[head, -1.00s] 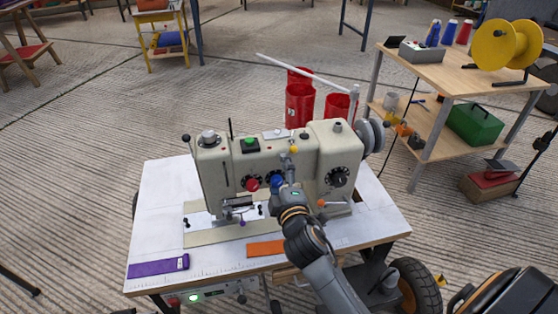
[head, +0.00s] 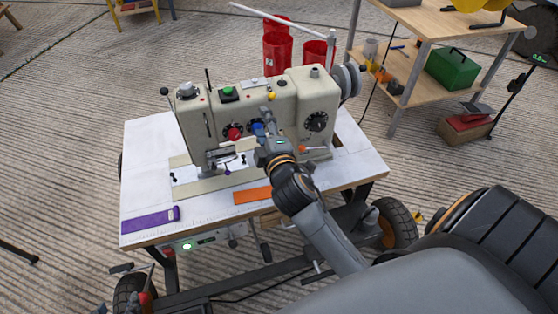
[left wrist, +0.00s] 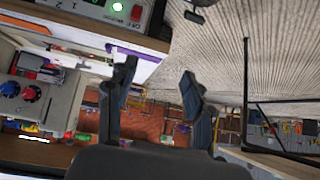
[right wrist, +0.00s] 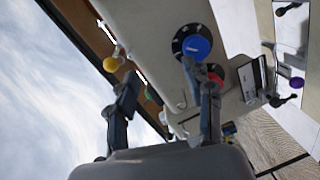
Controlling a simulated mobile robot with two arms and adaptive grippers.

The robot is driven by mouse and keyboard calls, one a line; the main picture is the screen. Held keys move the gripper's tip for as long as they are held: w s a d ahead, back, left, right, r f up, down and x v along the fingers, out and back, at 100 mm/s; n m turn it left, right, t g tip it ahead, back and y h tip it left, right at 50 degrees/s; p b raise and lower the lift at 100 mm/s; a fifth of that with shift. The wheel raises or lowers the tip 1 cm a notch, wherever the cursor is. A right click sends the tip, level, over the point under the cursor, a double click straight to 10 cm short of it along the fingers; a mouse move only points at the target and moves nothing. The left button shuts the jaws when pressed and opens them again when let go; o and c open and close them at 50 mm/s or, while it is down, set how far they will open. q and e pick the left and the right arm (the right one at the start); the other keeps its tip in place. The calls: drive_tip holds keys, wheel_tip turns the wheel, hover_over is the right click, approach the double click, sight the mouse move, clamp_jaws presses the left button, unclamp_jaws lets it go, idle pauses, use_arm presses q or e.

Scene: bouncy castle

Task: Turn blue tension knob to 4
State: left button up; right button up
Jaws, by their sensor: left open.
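The blue tension knob (head: 257,128) is on the front of the cream sewing machine (head: 202,122), right of a red knob (head: 234,133). In the right wrist view the blue knob (right wrist: 198,46) sits on a black dial with white marks; I cannot read its setting. My right gripper (right wrist: 162,76) is open, its fingers apart. One fingertip overlaps the knob's lower edge in that view; I cannot tell whether it touches. The other finger is well to the left of the knob. My left gripper (left wrist: 157,78) is open and empty, with the machine to the left in its view.
The white table (head: 140,180) carries a purple strip (head: 150,220) and an orange strip (head: 252,195). A control box with a green light (head: 187,246) hangs under its front edge. A wooden shelf table (head: 440,28) stands at the back right. Concrete floor is open to the left.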

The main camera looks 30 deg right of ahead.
use_arm(q)
drive_tip(key=shift+w+d+r+t+h+b, duration=0.1)
drive_tip(key=shift+w+d+r+t+b, duration=0.15)
drive_tip(key=shift+w+r+t, duration=0.35)
drive_tip(key=shift+w+d+r+t+h+b, duration=0.1)
drive_tip(key=shift+w+d+r+t+b, duration=0.15)
drive_tip(key=shift+w+r+t, duration=0.35)
drive_tip(key=shift+w+d+r+t+h+b, duration=0.15)
drive_tip(key=shift+w+d+r+t, duration=0.15)
drive_tip(key=shift+w, duration=0.5)
use_arm(e)
drive_tip(key=f+v, duration=0.2)
drive_tip(key=v, duration=1)
drive_tip(key=shift+s, duration=0.45)
use_arm(q)
drive_tip(key=shift+a, duration=0.1)
use_arm(e)
drive_tip(key=shift+a, duration=0.1)
use_arm(q)
drive_tip(key=shift+s+a+f+g, duration=0.25)
drive_tip(key=shift+s+f+g, duration=0.35)
drive_tip(key=shift+s+f, duration=0.05)
